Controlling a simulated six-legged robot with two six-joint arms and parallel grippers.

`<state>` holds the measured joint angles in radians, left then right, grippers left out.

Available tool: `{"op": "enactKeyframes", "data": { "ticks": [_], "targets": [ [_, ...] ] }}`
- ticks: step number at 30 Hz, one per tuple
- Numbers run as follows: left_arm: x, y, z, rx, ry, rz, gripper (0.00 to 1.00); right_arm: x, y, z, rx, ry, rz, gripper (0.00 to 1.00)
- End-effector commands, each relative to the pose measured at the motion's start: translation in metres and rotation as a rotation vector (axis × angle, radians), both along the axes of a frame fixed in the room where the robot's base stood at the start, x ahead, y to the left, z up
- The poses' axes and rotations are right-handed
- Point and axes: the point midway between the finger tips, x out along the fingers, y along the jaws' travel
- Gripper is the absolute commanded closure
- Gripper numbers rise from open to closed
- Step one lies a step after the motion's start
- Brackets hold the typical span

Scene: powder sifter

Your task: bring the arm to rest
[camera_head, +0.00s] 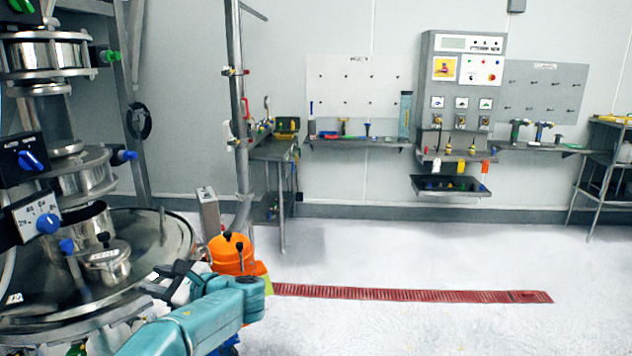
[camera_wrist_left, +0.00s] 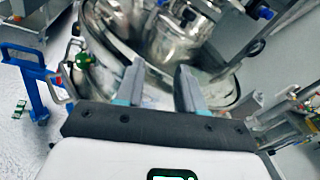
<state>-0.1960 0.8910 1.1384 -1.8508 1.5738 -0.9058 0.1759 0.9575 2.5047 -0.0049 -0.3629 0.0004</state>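My left arm, teal, reaches in at the lower left of the head view. Its gripper (camera_head: 176,272) is by the right rim of the round steel sifter pan (camera_head: 172,232). In the left wrist view the two fingers of the left gripper (camera_wrist_left: 160,78) stand apart with nothing between them. The steel vessel (camera_wrist_left: 178,38) of the sifter lies beyond the fingertips. In the head view a steel pot with a lid (camera_head: 105,262) stands in the pan. My right gripper is in neither view.
The steel sifter column (camera_head: 62,120) with blue knobs fills the left side. An orange container (camera_head: 231,254) is close beside my left arm. A red floor grate (camera_head: 410,294) crosses the open white floor. Benches and a control panel (camera_head: 461,95) line the back wall.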

Motion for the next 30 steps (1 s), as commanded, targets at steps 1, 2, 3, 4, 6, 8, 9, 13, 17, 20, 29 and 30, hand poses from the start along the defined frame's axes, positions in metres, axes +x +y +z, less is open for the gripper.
{"op": "enactKeyframes", "data": {
  "ticks": [1,2,3,4,6,8,9,13,17,20,29,30],
  "targets": [
    [0.002,-0.001,-0.032,-0.069,0.045,-0.033,0.62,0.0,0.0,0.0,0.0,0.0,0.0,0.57],
    [0.002,-0.003,-0.053,-0.12,0.069,-0.051,0.62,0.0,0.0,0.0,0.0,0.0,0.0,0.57],
    [0.0,-0.006,-0.084,-0.199,0.103,-0.075,0.62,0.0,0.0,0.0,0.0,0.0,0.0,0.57],
    [-0.004,-0.01,-0.108,-0.265,0.13,-0.088,0.62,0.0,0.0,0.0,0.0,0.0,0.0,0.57],
    [-0.017,-0.021,-0.165,-0.43,0.184,-0.105,0.62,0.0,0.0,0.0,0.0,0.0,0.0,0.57],
    [-0.035,-0.034,-0.211,-0.579,0.221,-0.098,0.62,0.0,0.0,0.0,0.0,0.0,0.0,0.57],
    [-0.05,-0.044,-0.24,-0.681,0.241,-0.083,0.62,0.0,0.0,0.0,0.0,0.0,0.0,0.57],
    [-0.112,-0.084,-0.322,-1.028,0.273,0.034,0.62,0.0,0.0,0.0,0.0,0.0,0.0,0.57],
    [-0.19,-0.135,-0.381,-1.389,0.227,0.293,0.62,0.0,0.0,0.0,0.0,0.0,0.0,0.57],
    [-0.257,-0.179,-0.406,-1.65,0.083,0.645,0.62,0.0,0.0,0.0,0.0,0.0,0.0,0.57],
    [-0.352,-0.203,-0.416,-1.727,-0.604,1.502,0.62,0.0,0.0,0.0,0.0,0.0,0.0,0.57],
    [-0.356,-0.201,-0.416,-1.71,-0.651,1.539,0.62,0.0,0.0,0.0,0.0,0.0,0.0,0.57]
  ]
}}
